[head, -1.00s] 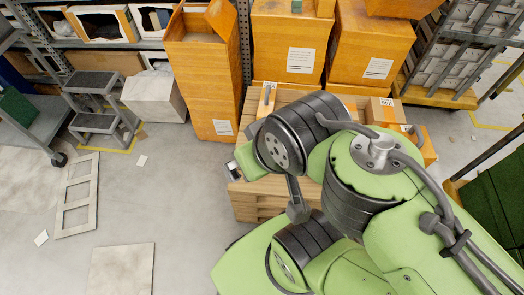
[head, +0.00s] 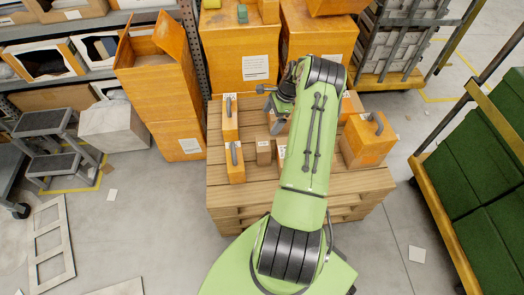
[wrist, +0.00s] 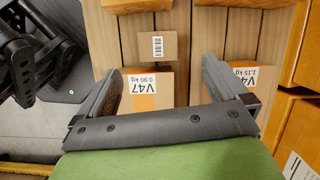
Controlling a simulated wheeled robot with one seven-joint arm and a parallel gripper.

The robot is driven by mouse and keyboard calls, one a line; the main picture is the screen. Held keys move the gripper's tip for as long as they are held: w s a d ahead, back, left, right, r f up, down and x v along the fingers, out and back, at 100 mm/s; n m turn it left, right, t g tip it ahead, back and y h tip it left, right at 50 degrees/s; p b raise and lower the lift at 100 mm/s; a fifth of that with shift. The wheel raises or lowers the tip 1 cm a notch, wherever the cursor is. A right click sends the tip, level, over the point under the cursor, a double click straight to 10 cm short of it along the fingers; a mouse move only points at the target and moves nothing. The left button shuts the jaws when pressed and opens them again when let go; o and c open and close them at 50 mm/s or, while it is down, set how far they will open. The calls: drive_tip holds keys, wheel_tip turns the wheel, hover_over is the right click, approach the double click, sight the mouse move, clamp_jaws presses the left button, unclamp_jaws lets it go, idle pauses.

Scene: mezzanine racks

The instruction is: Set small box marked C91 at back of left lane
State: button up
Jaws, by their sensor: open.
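No label reading C91 can be read in either view. My gripper (head: 278,92) is over the back part of the wooden pallet deck (head: 330,185), open. In the wrist view its fingers (wrist: 163,62) are spread with nothing held.
An orange handled box (head: 365,145) stands at the deck's right. My arm hides part of the deck's middle. Tall orange cartons (head: 240,45) stand behind, an open carton (head: 165,90) at left. A cart with green blocks (head: 480,180) stands right. The deck's front strip is clear.

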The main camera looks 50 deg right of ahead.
sight(265, 143)
drive_tip(key=shift+m+y, duration=0.3)
drive_tip(key=shift+m, duration=0.5)
drive_tip(key=f+b, duration=0.1)
drive_tip(key=f, duration=0.3)
drive_tip(key=a+f+b, duration=0.1)
drive_tip(key=f, duration=0.3)
drive_tip(key=f+b, duration=0.1)
drive_tip(key=f, duration=0.3)
drive_tip(key=shift+w+a+f, duration=0.25)
drive_tip(key=shift+w+f, duration=0.05)
drive_tip(key=shift+w, duration=0.05)
drive_tip(key=b+x, duration=0.2)
drive_tip(key=x, duration=0.4)
drive_tip(key=shift+w+f, duration=0.1)
drive_tip(key=shift+c, duration=0.3)
drive_tip(key=c, duration=0.9)
wheel_tip(265, 143, up, 10)
drive_tip(key=p, duration=0.3)
drive_tip(key=shift+p, duration=0.3)
drive_tip(key=shift+c, duration=0.2)
